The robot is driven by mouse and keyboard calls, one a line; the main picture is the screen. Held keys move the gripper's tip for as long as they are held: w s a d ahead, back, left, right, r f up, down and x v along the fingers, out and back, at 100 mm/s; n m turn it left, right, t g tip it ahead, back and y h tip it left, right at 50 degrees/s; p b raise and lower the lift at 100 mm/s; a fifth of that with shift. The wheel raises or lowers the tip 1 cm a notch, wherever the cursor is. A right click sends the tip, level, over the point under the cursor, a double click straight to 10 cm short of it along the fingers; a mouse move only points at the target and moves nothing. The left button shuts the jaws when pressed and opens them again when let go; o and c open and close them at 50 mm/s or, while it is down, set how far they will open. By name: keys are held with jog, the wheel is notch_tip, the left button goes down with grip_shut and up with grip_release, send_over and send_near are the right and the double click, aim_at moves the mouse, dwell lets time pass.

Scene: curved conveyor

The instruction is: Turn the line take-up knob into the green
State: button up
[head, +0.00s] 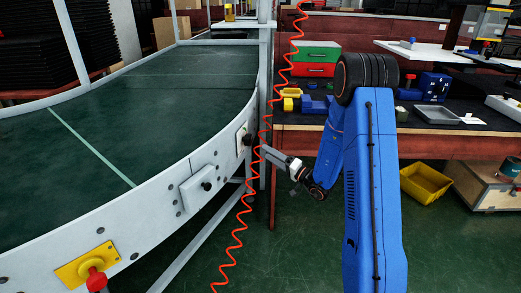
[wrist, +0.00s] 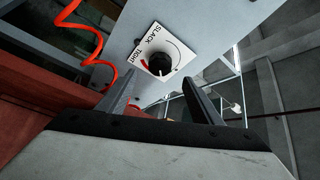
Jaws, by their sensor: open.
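The take-up knob (wrist: 160,63) is black and round on a white dial plate marked SLACK and TIGHT in the wrist view. A small red mark and a thin curved line show around it; I cannot make out a green zone. The knob also shows on the conveyor's side in the head view (head: 247,139). My gripper (head: 262,150) points at it from the right. In the wrist view, my gripper (wrist: 159,83) has its two fingers apart, with the knob seen between and beyond the tips. I cannot tell whether they touch it.
The curved conveyor (head: 150,95) fills the left. Its side also carries a box with a black knob (head: 206,186) and a red knob (head: 96,279) on a yellow plate. A coiled red hose (head: 238,232) hangs beside my gripper. A workbench (head: 310,118) stands behind my arm.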

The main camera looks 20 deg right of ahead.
jog(key=v, duration=0.7)
dwell(0.3)
